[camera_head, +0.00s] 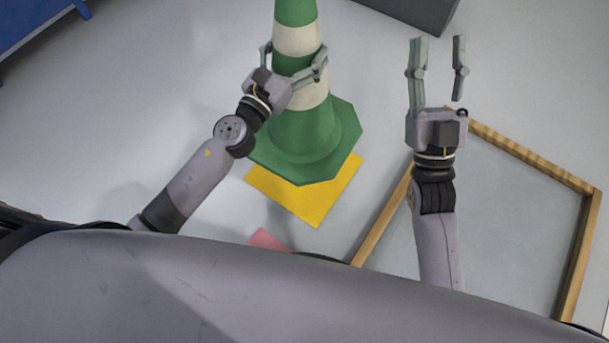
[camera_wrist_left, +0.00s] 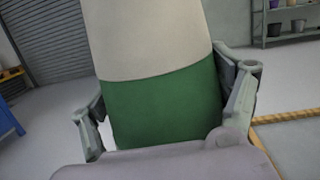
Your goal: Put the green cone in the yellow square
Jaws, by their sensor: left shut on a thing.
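The green cone (camera_head: 300,130) with white bands stands upright in the head view, its top cut off by the frame edge. Its wide base overlaps the far part of the yellow square (camera_head: 312,203) in this view; whether it rests on the floor or hangs above it I cannot tell. In the left wrist view the cone (camera_wrist_left: 165,105) fills the space between the fingers. My right gripper (camera_head: 440,68) is open and empty, to the right of the cone.
A wooden frame (camera_head: 535,160) lies on the floor at the right. A pink patch (camera_head: 268,239) shows in front of the yellow square. A dark grey box (camera_head: 415,8) is at the back, a blue object (camera_head: 30,25) at the back left. Shelves (camera_wrist_left: 290,25) stand far off.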

